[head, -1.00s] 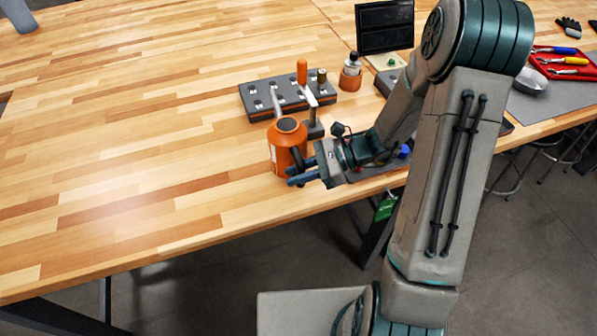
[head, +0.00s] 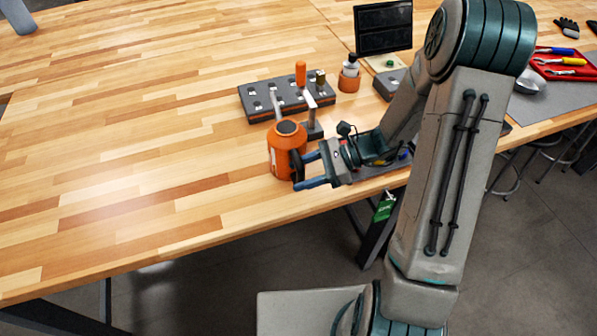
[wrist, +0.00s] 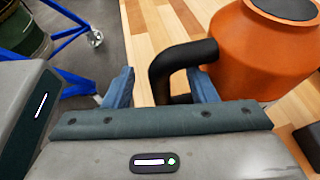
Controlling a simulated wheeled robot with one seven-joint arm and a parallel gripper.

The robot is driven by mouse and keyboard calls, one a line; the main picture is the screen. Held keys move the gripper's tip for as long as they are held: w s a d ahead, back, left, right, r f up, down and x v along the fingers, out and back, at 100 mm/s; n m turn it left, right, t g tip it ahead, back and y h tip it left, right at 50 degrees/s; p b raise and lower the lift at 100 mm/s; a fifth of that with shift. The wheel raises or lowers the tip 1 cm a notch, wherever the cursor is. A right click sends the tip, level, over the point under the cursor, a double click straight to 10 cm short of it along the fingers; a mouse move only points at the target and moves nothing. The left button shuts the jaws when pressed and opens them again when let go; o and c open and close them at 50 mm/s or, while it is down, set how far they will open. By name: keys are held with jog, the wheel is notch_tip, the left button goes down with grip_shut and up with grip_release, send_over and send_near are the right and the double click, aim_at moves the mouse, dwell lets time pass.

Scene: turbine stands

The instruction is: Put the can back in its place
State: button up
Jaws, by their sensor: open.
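The orange can (head: 283,155), with a dark round top and a black handle (head: 297,165), stands upright on the wooden bench near its front edge. My gripper (head: 303,171) is at the can's right side, with its blue fingers apart. In the wrist view, the can (wrist: 265,50) fills the upper right. Its curved black handle (wrist: 178,62) reaches down between the open fingers of my gripper (wrist: 162,78), closer to the right finger. Whether a finger touches the handle, I cannot tell.
A grey rack (head: 262,97) with holes and an orange-handled tool stands just behind the can. A bottle in an orange holder (head: 349,82), a dark screen (head: 383,27) and a red tool tray (head: 565,66) are farther right. The bench's left side is clear.

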jog(key=shift+p+v, duration=1)
jog(key=shift+v, duration=1.75)
jog(key=s+d+r+n+t+h, duration=0.2)
jog(key=s+r+n+h, duration=0.4)
jog(key=r+n, duration=0.1)
jog(key=s+d+r+n+t+h+b, duration=0.1)
jog(key=s+d+r+n+t+h, duration=0.1)
jog(key=s+r+n+h, duration=0.5)
jog(key=d+n, duration=0.1)
jog(key=n, duration=0.2)
jog(key=shift+d+r+t+h+b, duration=0.3)
jog(key=shift+t, duration=0.1)
